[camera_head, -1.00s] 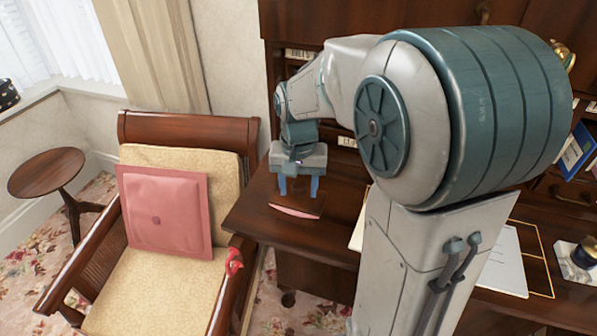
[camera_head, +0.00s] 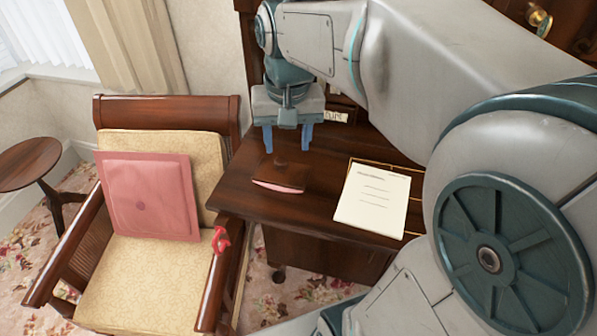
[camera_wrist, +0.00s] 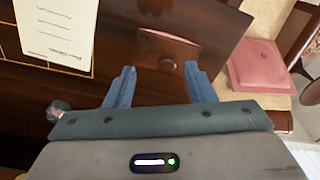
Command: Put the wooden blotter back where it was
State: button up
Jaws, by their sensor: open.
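The wooden blotter (camera_head: 279,174), dark brown with a knob on top and a pink curved underside, rests on the dark wooden desk (camera_head: 246,200) near its left end. My gripper (camera_head: 287,139) is open and empty above the blotter, with its blue fingers apart. In the wrist view the blotter (camera_wrist: 168,48) lies beyond the open fingertips (camera_wrist: 160,70), with its knob between them in the picture. Nothing is held.
A white printed sheet (camera_head: 373,200) lies on the desk right of the blotter. A wooden armchair (camera_head: 165,115) with a pink cushion (camera_head: 150,197) stands left of the desk. A small round table (camera_head: 25,162) is farther left. The desk between blotter and sheet is clear.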

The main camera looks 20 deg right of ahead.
jog(key=s+f+n+t, duration=0.2)
jog(key=s+f, duration=0.4)
jog(key=s, duration=0.3)
jog(key=shift+s+f+n, duration=0.25)
jog(key=shift+f+n, duration=0.05)
jog(key=shift+n, duration=0.2)
dwell(0.3)
